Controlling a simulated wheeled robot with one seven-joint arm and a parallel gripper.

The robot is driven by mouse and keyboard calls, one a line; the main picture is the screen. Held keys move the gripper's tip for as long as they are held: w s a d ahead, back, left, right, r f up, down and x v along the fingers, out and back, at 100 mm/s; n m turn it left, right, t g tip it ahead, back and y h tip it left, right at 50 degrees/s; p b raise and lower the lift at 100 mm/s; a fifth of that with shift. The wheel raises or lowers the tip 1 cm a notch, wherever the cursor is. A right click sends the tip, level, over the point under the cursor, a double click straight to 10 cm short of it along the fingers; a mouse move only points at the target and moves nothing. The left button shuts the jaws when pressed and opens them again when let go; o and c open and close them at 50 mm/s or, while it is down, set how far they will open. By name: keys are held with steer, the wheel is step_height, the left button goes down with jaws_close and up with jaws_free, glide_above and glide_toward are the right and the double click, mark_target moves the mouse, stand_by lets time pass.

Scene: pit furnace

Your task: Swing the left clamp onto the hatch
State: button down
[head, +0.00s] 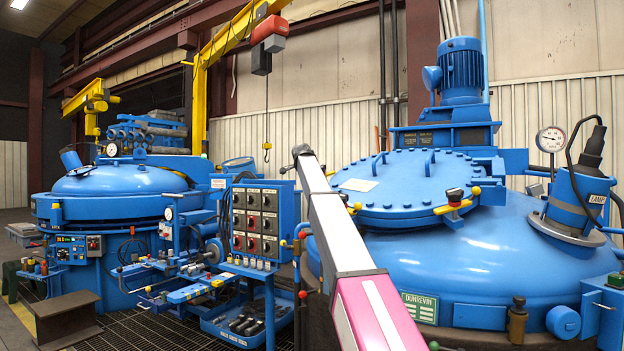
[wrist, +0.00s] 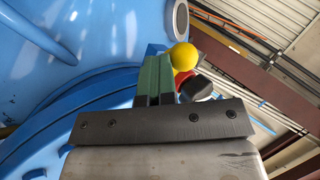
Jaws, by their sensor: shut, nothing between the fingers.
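The hatch (head: 405,190) is a round blue bolted lid with two handles, on top of the large blue vessel at right in the head view. Near its left edge a yellow ball end and a small dark part of the left clamp (head: 354,208) show beside my arm, which hides the rest. In the wrist view my gripper's green-padded fingers (wrist: 157,72) are shut and empty. Just beyond their tips are the clamp's yellow ball (wrist: 183,56) and a red and black knob (wrist: 194,86). I cannot tell whether the fingers touch the ball. The head view does not show the fingers.
Another clamp (head: 456,201), with a yellow bar and black-topped red knob, sits at the hatch's front right rim. A lamp housing (head: 574,195) and pressure gauge (head: 551,139) stand at right. A control panel (head: 262,221) stands left of my arm, with a hoist hook (head: 267,150) hanging above.

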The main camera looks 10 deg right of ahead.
steer(key=w+a+r+m+g+h, duration=0.1)
steer(key=w+a+m+h, duration=0.1)
steer(key=w+m+h, duration=0.3)
steer(key=w+m, duration=0.2)
steer(key=m, duration=0.2)
steer(key=shift+a+r+g, duration=0.2)
steer(key=shift+r+g, duration=0.2)
steer(key=shift+w, duration=0.15)
stand_by(0.4)
